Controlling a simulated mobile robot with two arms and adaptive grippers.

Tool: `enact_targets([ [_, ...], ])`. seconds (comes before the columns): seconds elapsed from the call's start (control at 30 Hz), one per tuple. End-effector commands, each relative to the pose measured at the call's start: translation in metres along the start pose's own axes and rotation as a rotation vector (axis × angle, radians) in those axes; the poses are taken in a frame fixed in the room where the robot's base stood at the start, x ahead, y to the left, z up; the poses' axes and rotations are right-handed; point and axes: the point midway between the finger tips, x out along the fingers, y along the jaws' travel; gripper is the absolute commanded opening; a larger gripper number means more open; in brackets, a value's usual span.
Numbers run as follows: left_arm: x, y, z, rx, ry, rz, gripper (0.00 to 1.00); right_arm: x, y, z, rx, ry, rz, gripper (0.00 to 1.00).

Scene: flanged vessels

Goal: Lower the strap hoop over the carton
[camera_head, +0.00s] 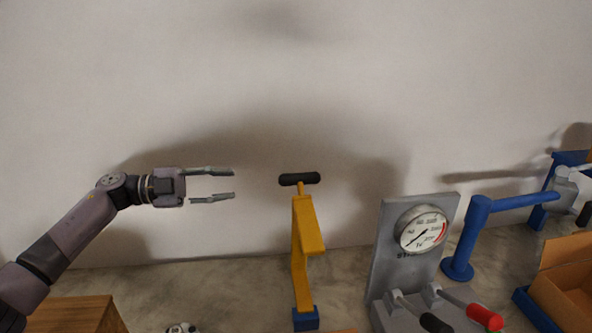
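A yellow frame (300,240) stands upright, with a black crossbar handle (299,179) on top and a blue foot (305,319) below. It looks like the strap hoop, seen nearly edge-on. A thin brown edge shows at the bottom of the picture beside the blue foot; I cannot tell whether it is the carton. My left gripper (233,183) is open and empty. Its fingers point right toward the black handle, at about the same height in the picture, with a clear gap between them. My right gripper is not in view.
A grey panel with a round gauge (422,230) stands right of the frame, with a black-handled lever (436,323) and a red-handled lever (485,317). Blue pipework (480,225) and an open brown box (567,280) are farther right. A brown block (78,314) is lower left.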

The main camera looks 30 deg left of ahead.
Motion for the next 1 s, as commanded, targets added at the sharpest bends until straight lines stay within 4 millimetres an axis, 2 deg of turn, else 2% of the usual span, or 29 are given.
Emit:
enact_targets([
  [0.1, 0.017, -0.004, -0.003, 0.002, 0.005, -0.002, 0.31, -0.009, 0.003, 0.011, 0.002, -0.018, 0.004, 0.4],
  [0.2, 0.037, -0.005, -0.004, 0.002, 0.006, -0.004, 0.31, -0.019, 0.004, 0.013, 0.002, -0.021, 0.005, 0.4],
  [0.7, 0.142, -0.004, -0.004, 0.001, 0.005, -0.003, 0.31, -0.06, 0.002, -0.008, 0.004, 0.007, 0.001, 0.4],
  [0.83, 0.158, -0.003, -0.002, -0.001, 0.002, -0.003, 0.31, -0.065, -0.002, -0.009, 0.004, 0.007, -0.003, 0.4],
  [1.0, 0.168, -0.001, -0.001, 0.0, 0.001, -0.001, 0.31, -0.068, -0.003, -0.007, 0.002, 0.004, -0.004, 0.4],
])
